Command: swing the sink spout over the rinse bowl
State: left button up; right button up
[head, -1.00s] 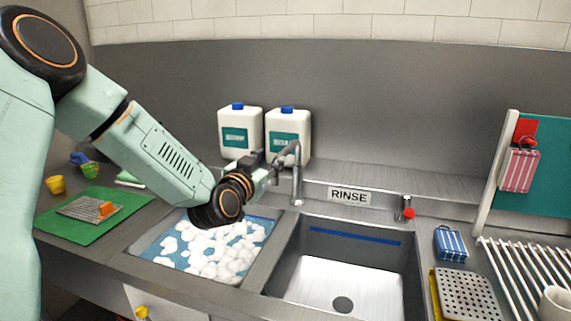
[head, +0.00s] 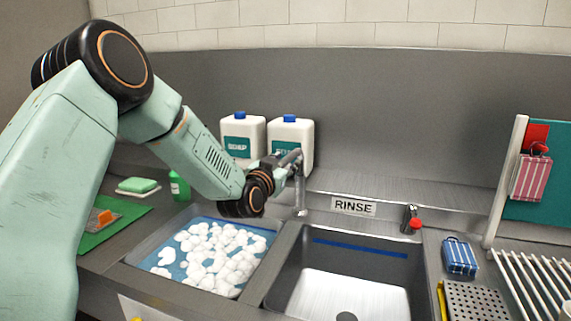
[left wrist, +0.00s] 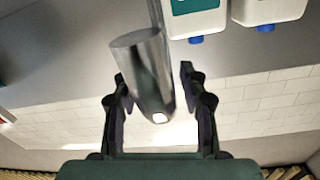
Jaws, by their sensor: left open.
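The grey metal sink spout (head: 299,187) rises behind the divider between the two basins. Its upper end leans left, towards the foam basin's side. The rinse bowl (head: 335,290), an empty steel basin, lies to its right in front of the RINSE sign (head: 353,206). My left gripper (head: 282,161) is up at the top of the spout, partly hidden by its own wrist. In the left wrist view the gripper (left wrist: 154,76) is open, with the spout's tube (left wrist: 140,55) between its fingers and a gap visible on either side. My right gripper is not in view.
The left basin (head: 262,237) holds blue water and white foam. Two white jugs (head: 243,142) stand close behind the spout. A red-tipped tap (head: 412,220) stands behind the rinse bowl's right corner.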

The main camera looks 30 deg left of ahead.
pick_arm(q)
jog(key=shift+w+a+f, duration=0.1)
jog(key=shift+w+a, duration=0.05)
jog(key=shift+a, duration=0.2)
jog(key=shift+d, duration=0.25)
jog(key=c, duration=0.3)
jog(key=shift+a, duration=0.1)
grip_shut()
